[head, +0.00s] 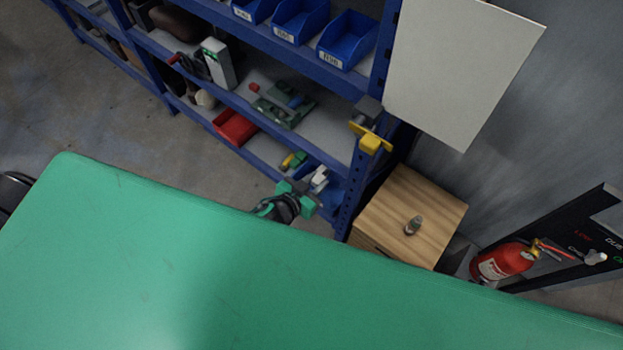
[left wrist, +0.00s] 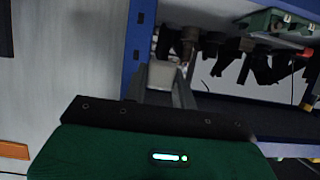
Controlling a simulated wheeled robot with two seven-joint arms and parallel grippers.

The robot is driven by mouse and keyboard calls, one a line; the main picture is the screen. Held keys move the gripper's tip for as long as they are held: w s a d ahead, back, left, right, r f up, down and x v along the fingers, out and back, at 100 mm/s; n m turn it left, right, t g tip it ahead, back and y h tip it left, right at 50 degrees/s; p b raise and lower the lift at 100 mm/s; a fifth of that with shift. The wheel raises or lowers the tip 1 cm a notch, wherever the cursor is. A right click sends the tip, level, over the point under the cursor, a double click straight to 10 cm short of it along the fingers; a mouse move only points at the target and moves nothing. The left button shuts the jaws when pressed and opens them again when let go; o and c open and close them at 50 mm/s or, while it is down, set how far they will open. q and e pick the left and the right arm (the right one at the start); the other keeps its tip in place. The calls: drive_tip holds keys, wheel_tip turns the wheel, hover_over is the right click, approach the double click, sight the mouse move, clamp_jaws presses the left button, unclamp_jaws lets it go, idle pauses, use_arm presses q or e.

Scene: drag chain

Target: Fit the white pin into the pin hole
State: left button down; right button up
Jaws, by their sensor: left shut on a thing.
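My left gripper (head: 317,184) shows beyond the far edge of the green table in the head view, small and in front of the blue shelf. Its green and black wrist shows there too. In the left wrist view, the two grey fingers of my left gripper (left wrist: 163,88) are closed in on a pale, blocky thing (left wrist: 161,74), which seems to be the white pin. Its lower part is hidden by the gripper body. I cannot make out the pin hole in either view. My right gripper is not in view.
The green table (head: 150,260) fills the foreground and is bare. A blue shelf (head: 345,190) with bins and tools stands behind it. A wooden cabinet (head: 400,210) with a small item on top is right of the shelf. A red fire extinguisher (head: 503,262) stands further right.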

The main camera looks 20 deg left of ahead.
use_arm(q)
drive_tip(key=d+r+p, duration=0.2)
drive_tip(key=r+p, duration=0.1)
drive_tip(key=r, duration=0.3)
drive_tip(key=s+d+r+p, duration=0.1)
drive_tip(key=d+r+p, duration=0.1)
drive_tip(key=r, duration=0.5)
drive_tip(key=shift+s+d+r+p, duration=0.15)
drive_tip(key=shift+s+r+p, duration=0.15)
drive_tip(key=shift+p, duration=0.35)
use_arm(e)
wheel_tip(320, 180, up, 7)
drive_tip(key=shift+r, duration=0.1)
use_arm(q)
drive_tip(key=shift+w+d, duration=0.25)
drive_tip(key=shift+w, duration=0.5)
drive_tip(key=shift+w+d, duration=0.3)
drive_tip(key=shift+w, duration=0.45)
drive_tip(key=shift+w+d, duration=0.25)
drive_tip(key=shift+w, duration=0.5)
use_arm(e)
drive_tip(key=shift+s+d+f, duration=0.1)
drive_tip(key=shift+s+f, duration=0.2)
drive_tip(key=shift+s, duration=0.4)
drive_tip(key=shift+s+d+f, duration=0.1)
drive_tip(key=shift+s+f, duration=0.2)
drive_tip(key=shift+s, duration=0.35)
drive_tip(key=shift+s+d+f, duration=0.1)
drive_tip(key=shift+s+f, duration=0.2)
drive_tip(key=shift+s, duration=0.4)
